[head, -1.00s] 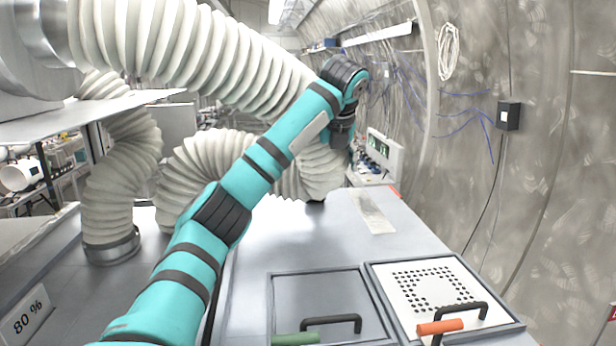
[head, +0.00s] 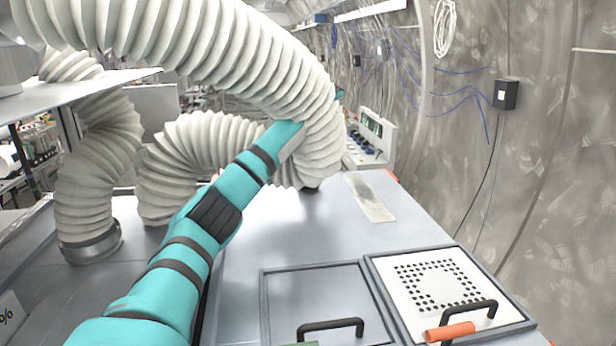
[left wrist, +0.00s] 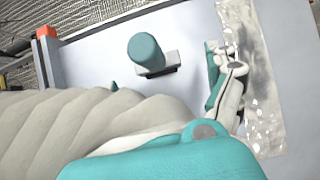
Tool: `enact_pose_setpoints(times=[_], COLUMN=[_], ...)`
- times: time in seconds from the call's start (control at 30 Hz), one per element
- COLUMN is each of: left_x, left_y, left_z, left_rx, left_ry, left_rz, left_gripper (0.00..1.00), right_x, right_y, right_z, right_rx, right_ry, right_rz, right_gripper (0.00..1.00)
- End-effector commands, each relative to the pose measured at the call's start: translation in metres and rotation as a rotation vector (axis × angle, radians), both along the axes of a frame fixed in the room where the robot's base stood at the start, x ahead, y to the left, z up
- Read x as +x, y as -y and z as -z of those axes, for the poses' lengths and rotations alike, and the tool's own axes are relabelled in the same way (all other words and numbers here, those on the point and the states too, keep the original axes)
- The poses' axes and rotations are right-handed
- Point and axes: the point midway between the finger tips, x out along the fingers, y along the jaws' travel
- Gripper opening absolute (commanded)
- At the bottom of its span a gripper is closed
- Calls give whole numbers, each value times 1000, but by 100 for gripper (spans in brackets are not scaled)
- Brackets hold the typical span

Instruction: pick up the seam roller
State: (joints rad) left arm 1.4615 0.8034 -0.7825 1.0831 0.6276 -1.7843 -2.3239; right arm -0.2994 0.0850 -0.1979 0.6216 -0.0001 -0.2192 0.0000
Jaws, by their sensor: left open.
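A teal cylinder (left wrist: 146,52) on a dark grey block stands on the table in the left wrist view; it looks like a handle seen from above and may be the seam roller. In the head view I cannot find it; the hose covers that area. My left gripper (left wrist: 163,68) is open around and above this cylinder, apart from it as far as I can see. One teal-white finger shows to its right; only a small teal tip shows on its left, above the hose. In the head view the hose hides this gripper. My right gripper is not in view.
A shiny strip (head: 368,197) lies on the table (head: 290,230). An orange cylinder (head: 449,332) lies by a black handle on the dotted panel (head: 400,265). A tunnel wall (head: 560,180) bounds the right.

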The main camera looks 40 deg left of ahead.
Motion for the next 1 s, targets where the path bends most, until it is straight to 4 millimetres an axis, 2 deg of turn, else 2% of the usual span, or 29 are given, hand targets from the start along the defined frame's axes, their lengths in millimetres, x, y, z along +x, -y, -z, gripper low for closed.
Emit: enact_pose_setpoints(times=[0.23,0.5,0.77,0.83,1.0], left_x=[5,17,19,18,18], left_y=[-11,-29,-30,-30,-30], left_z=[16,45,48,48,48], left_rx=[-1,-1,0,0,0], left_ry=[-1,-1,1,1,1], left_rz=[-1,0,1,1,1], left_gripper=[88,88,88,83,61], right_x=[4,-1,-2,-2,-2], right_y=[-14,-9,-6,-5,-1], right_z=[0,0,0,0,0], right_rx=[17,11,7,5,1], right_ry=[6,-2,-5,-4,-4], right_rz=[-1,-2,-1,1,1], right_gripper=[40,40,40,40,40])
